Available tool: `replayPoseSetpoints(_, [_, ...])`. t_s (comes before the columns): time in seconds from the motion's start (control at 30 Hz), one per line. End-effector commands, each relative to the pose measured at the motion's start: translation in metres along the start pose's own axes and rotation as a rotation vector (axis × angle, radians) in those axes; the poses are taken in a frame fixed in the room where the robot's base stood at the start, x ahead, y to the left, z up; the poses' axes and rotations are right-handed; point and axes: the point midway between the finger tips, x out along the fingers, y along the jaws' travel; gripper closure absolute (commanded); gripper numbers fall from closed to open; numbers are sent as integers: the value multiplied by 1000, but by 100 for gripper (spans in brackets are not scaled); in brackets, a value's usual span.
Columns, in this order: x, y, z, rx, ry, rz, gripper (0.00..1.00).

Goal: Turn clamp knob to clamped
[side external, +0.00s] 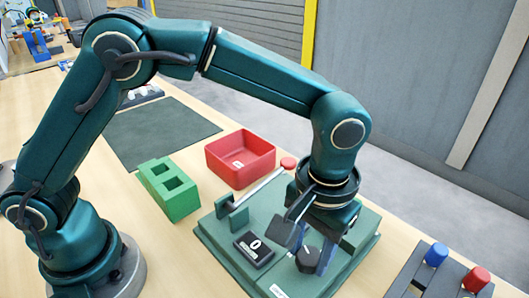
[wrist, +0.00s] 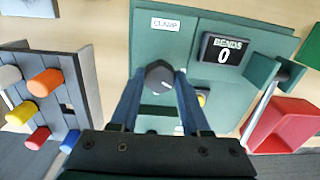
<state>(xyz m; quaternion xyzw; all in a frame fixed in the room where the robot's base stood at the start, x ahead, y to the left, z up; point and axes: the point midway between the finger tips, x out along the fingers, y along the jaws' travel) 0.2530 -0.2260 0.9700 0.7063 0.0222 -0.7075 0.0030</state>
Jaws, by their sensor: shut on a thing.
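The dark round clamp knob (wrist: 159,78) stands on the green fixture (wrist: 108,28), beside a white label reading CLAMP (wrist: 165,24). My gripper (wrist: 158,84) has a finger on each side of the knob and is shut on it. In the side external view my gripper (side external: 313,262) points down at the front of the fixture (side external: 219,247), with the knob (side external: 308,260) between its fingers. The knob's pointer direction is too small to tell.
A counter (wrist: 222,50) reads BENDS 0. A rod with a red end (side external: 288,163) crosses the fixture's back. A red bin (side external: 240,158) and a green block (side external: 168,188) stand behind it. A rack (wrist: 40,92) holds several coloured pegs. A dark mat (side external: 160,130) lies bare.

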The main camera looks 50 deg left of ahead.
Motion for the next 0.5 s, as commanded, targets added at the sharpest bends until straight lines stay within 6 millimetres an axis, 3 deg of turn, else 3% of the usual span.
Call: replayPoseSetpoints(0.5, [-2, 1, -2, -369, -4, 5, 100])
